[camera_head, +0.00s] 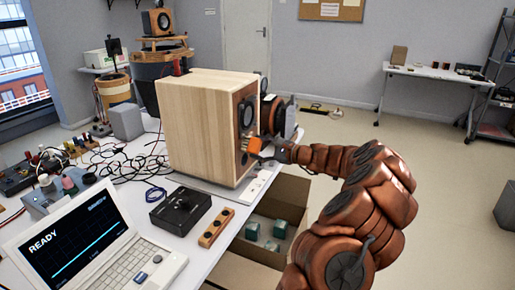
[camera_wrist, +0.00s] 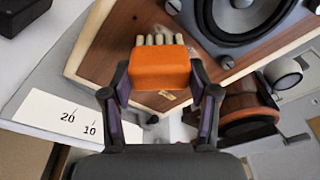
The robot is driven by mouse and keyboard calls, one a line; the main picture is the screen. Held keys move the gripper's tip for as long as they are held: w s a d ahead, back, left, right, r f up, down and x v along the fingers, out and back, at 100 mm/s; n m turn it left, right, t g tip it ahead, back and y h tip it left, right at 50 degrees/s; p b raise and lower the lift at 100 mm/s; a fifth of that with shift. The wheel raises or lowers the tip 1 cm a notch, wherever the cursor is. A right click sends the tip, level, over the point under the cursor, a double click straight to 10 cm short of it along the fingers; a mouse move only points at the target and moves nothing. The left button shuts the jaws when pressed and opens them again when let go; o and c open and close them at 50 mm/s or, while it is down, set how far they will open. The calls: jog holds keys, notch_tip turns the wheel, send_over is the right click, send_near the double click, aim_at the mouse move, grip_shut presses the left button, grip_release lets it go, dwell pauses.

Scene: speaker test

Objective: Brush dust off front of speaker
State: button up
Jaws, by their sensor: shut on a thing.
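The speaker (camera_head: 200,125) is a pale wooden box on the table, with its dark brown front facing right. In the wrist view its wood-veneer front (camera_wrist: 112,48) and dark round cone (camera_wrist: 245,18) fill the top. An orange brush (camera_wrist: 160,68) with pale bristles sits between the fingers of my gripper (camera_wrist: 162,84), which is shut on it. The bristles point at the lower part of the front, below the cone; I cannot tell whether they touch. In the head view the brush (camera_head: 255,145) and my gripper (camera_head: 271,153) are close to the speaker's front.
A round copper-and-black device (camera_head: 278,115) stands just beyond the speaker's front. A white scale strip (camera_head: 262,183) lies below the front. A laptop (camera_head: 95,245), black box (camera_head: 180,210) and cables crowd the table's left. An open carton (camera_head: 290,190) sits under the table edge.

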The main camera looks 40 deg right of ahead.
jog(key=w+d+p, duration=0.2)
jog(key=w+d, duration=0.2)
jog(key=d, duration=0.3)
jog(key=shift+w+p, duration=0.25)
jog(key=shift+p, duration=0.1)
dwell(0.7)
jog(key=shift+s+a+b, duration=0.35)
jog(key=shift+s+a, duration=0.2)
jog(key=shift+a, duration=0.3)
jog(key=shift+s+a+b, duration=0.35)
jog(key=shift+s+a, duration=0.25)
jog(key=shift+a, duration=0.3)
jog(key=shift+s+a+b, duration=0.35)
jog(key=shift+s+a, duration=0.2)
jog(key=shift+a, duration=0.3)
jog(key=shift+s+a+b, duration=0.2)
jog(key=shift+s+a, duration=0.15)
jog(key=shift+a, duration=0.3)
jog(key=shift+s+a+b, duration=0.15)
jog(key=shift+s+a, duration=0.15)
jog(key=shift+a, duration=0.4)
jog(key=shift+s+a+b, duration=0.2)
jog(key=shift+s+a, duration=0.15)
jog(key=shift+a, duration=0.3)
jog(key=shift+s+d, duration=0.1)
